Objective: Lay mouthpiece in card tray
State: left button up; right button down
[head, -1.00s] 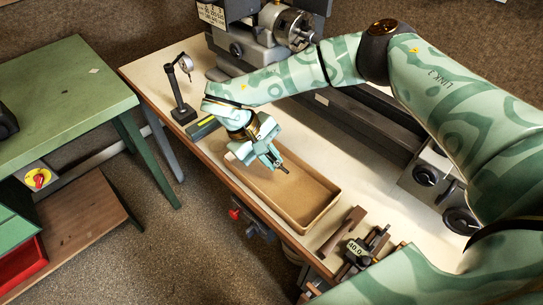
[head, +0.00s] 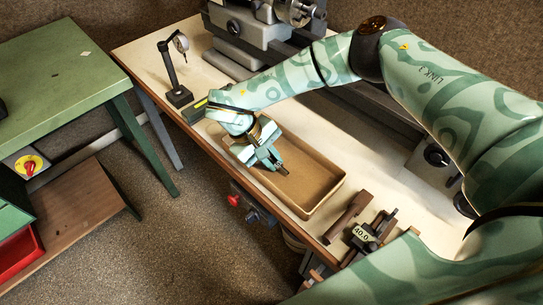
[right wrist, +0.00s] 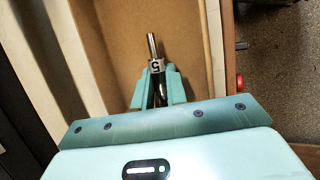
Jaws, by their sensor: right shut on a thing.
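The card tray (head: 330,196) is a shallow brown open box on the pale bench top. My right gripper (head: 273,163) reaches over the tray's left part with its fingers pointing down. In the right wrist view my right gripper (right wrist: 157,85) is shut on the mouthpiece (right wrist: 152,44), a small silvery metal piece with a white band marked 5. The mouthpiece's thin end sticks out past the fingers, over the tray's brown floor (right wrist: 185,30). I cannot tell whether it touches the floor. My left gripper is not in view.
A dial gauge on a stand (head: 176,80) is left of the tray. A lathe-like machine (head: 245,35) runs along the back of the bench. Dark tools and a block marked 40.0 (head: 365,233) lie to the tray's right. A green table (head: 60,75) stands apart at left.

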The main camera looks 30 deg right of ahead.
dwell(0.3)
jog(key=c, duration=1.3)
grip_release()
jog(key=shift+f, duration=0.1)
jog(key=shift+c, duration=0.2)
jog(key=shift+s, duration=0.1)
jog(key=shift+o, duration=0.2)
jog(key=shift+s+f, duration=0.1)
jog(key=shift+f, duration=0.05)
jog(key=o, duration=0.4)
jog(key=shift+r+p, duration=0.5)
jog(key=shift+r, duration=0.3)
jog(key=shift+w+r+p, duration=0.2)
jog(key=shift+r+p, duration=2.1)
jog(key=shift+r, duration=1.1)
jog(key=shift+f, duration=0.1)
